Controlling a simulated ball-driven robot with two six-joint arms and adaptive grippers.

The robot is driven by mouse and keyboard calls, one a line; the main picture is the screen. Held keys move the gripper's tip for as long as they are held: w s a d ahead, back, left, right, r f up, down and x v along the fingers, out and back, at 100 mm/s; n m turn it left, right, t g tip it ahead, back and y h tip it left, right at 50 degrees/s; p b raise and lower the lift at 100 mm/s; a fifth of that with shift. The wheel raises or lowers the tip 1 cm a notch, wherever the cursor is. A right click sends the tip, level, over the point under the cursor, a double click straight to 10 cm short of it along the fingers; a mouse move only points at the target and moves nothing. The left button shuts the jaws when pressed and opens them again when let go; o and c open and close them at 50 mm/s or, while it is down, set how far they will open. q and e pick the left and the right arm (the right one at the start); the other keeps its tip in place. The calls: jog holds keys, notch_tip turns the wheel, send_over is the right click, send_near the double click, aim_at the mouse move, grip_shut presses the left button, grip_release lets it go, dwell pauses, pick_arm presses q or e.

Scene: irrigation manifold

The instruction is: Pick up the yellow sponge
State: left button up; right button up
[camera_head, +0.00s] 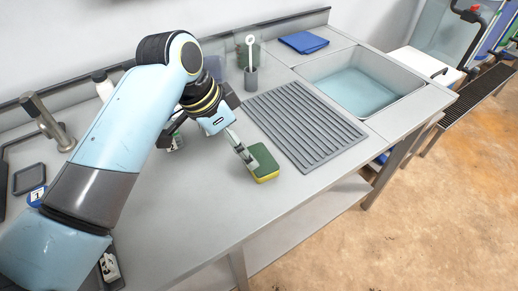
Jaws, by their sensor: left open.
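The yellow sponge (266,177) has a dark green top layer and lies on the grey counter, near its front edge, left of the ribbed drying mat. My left gripper (247,160) reaches down from the upper left, with its fingertips at the left end of the sponge. The gripper is open. From this angle I cannot tell whether a finger touches the sponge or how far the fingers straddle it. My right gripper is not in view.
A ribbed grey mat (304,128) lies right of the sponge, beside a sink basin (401,82) with bluish water. The counter in front of the gripper is clear.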

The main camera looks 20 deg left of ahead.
aim_at(260, 163)
pick_arm(q)
jog(key=x, duration=0.3)
jog(key=shift+d+f, duration=0.2)
jog(key=shift+f, duration=0.4)
jog(key=x, duration=0.4)
jog(key=shift+f, duration=0.35)
jog(key=shift+w+f, duration=0.15)
jog(key=c, duration=0.4)
jog(key=shift+c, duration=0.6)
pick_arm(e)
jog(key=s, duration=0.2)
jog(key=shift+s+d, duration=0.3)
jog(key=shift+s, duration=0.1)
